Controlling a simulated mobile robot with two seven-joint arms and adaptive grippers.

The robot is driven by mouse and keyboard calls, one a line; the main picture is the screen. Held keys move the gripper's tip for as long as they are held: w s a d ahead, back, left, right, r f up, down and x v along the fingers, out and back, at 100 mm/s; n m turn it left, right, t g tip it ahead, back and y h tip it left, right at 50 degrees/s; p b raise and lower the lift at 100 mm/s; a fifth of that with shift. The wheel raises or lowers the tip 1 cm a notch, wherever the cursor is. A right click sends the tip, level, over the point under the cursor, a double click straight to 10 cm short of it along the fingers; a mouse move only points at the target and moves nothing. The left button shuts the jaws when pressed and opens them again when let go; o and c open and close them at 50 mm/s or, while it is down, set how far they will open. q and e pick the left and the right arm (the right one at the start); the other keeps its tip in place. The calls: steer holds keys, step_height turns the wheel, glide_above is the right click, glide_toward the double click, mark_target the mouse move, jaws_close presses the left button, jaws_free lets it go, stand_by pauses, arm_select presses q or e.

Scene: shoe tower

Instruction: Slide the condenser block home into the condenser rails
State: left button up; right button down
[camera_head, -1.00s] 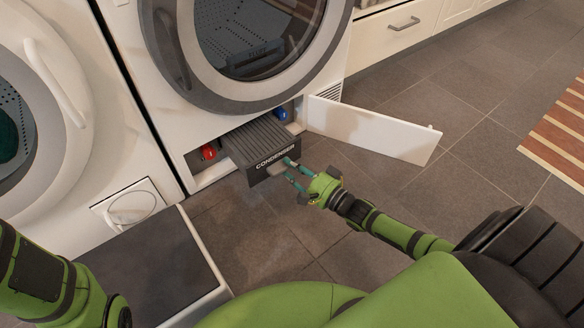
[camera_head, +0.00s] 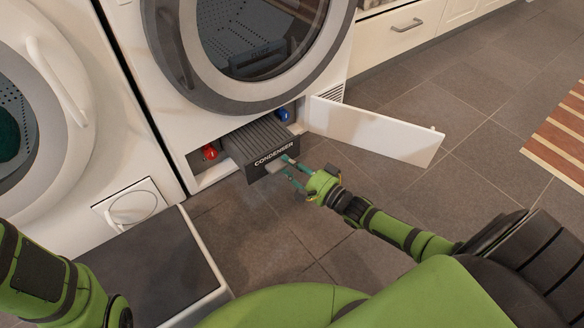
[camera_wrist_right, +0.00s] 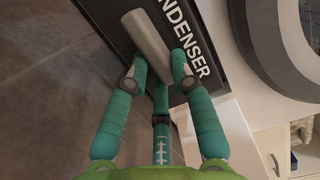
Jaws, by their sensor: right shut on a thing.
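The condenser block (camera_head: 258,140) is a dark ribbed box with CONDENSER on its front. It sits partly inside the low opening of the white dryer (camera_head: 185,128), its front sticking out. The rails are hidden beneath and behind it. My right gripper (camera_head: 287,168) is shut on the block's grey handle; the handle (camera_wrist_right: 148,42) lies between the teal fingers in the right wrist view, with the label beside it. My left arm (camera_head: 45,285) shows at the lower left; its gripper is out of view.
A red lever (camera_head: 209,153) and a blue lever (camera_head: 283,115) flank the block inside the opening. The white flap (camera_head: 375,132) stands open to the right. A dark-topped white box (camera_head: 150,265) stands front left.

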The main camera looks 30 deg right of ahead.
mark_target(280, 155)
steer(key=shift+d+b+x, duration=0.15)
steer(key=shift+b+x, duration=0.2)
steer(key=shift+x, duration=0.5)
steer(key=shift+d+b+x, duration=0.15)
steer(key=shift+b+x, duration=0.2)
steer(key=shift+x, duration=0.5)
steer(key=shift+w+r, duration=0.2)
steer(key=shift+w, duration=0.25)
steer(key=shift+w+a+r+b, duration=0.1)
steer(key=shift+w+r+b, duration=0.1)
steer(key=shift+w+b, duration=0.5)
steer(key=shift+w+r+b, duration=0.25)
steer(key=shift+w+b, duration=0.3)
steer(key=shift+w, duration=0.25)
steer(key=shift+s, duration=0.15)
steer(key=shift+s+f+p, duration=0.25)
steer(key=shift+s+p, duration=0.25)
steer(key=shift+s+f+p, duration=0.3)
steer(key=shift+s+p, duration=0.15)
steer(key=shift+s, duration=0.05)
steer(key=shift+p+v, duration=0.95)
steer(key=shift+v, duration=0.25)
steer(key=shift+s+r+p, duration=0.1)
steer(key=shift+s+p, duration=0.75)
steer(key=shift+s, duration=0.6)
